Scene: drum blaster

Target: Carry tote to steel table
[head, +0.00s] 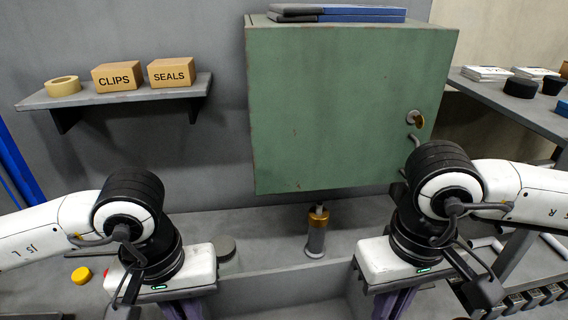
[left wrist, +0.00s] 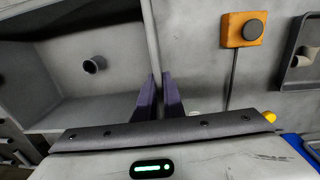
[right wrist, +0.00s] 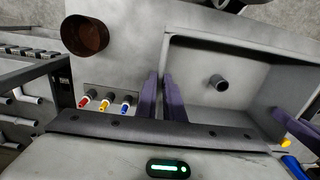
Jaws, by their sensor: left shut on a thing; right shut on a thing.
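A grey open-topped tote (head: 285,283) is at the bottom middle of the head view, its near part cut off by the frame. A short dark grey cylinder (left wrist: 95,65) is inside it; it also shows in the right wrist view (right wrist: 217,83). My left gripper (left wrist: 160,90) is shut on the tote's left wall, with the purple fingers on either side of it. My right gripper (right wrist: 162,90) is shut on the opposite wall in the same way. The tote looks about level. I cannot tell which surface is the steel table.
A green cabinet (head: 345,110) hangs ahead, with a brass-and-grey cylinder (head: 317,232) below it. A wall shelf (head: 130,97) holds boxes at left. A grey shelf (head: 510,103) is at right. Coloured fittings (right wrist: 104,104) and a brown round opening or cup (right wrist: 85,35) are near my right gripper.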

